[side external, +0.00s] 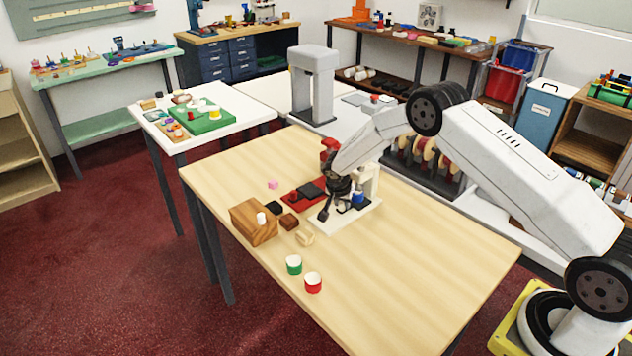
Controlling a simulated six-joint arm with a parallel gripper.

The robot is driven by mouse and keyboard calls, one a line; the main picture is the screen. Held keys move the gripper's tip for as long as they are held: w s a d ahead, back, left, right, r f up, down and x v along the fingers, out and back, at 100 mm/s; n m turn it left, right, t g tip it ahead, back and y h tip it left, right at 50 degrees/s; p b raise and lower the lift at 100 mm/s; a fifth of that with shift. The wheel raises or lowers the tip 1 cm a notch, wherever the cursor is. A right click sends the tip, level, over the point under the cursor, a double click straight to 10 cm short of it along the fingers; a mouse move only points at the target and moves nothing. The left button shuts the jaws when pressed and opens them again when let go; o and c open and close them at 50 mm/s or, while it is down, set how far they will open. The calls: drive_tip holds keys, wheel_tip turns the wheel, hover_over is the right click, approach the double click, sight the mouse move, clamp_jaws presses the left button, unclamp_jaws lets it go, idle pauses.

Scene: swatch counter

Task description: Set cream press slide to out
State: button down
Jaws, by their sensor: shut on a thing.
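The cream press (371,203) stands on the wooden table, with a pale flat base and an upright column at its right rear. A small blue part (358,197) shows on it. My gripper (330,208) is down over the left part of the press base. It is shut on a part of the press, which appears to be its slide. The dark fingers hide most of the slide, and its exact position cannot be told.
A red press (292,199) with a dark plate stands just behind and left. A wooden block (254,222), small brown and pale blocks, a green-and-white cylinder (293,265) and a red-and-white cylinder (313,282) are to the left and front. The table's right front is clear.

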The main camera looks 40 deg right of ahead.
drive_tip(key=a, duration=0.8)
drive_tip(key=shift+a, duration=0.1)
drive_tip(key=shift+c, duration=2.4)
unclamp_jaws()
drive_tip(key=shift+r, duration=0.15)
drive_tip(key=v, duration=0.7)
drive_tip(key=shift+r, duration=0.25)
drive_tip(key=shift+s+a+r, duration=0.1)
drive_tip(key=shift+s, duration=0.05)
drive_tip(key=s+r+n+y, duration=0.1)
drive_tip(key=s+r+n, duration=0.2)
drive_tip(key=s, duration=0.6)
drive_tip(key=s+a+r+n+y, duration=0.1)
drive_tip(key=s+r+n, duration=0.3)
drive_tip(key=s, duration=0.5)
drive_tip(key=s+r+n+y, duration=0.2)
drive_tip(key=s+n, duration=0.3)
drive_tip(key=s, duration=0.5)
drive_tip(key=shift+a+r+n+t, duration=0.2)
drive_tip(key=shift+r+n+t, duration=0.1)
drive_tip(key=shift+r, duration=0.5)
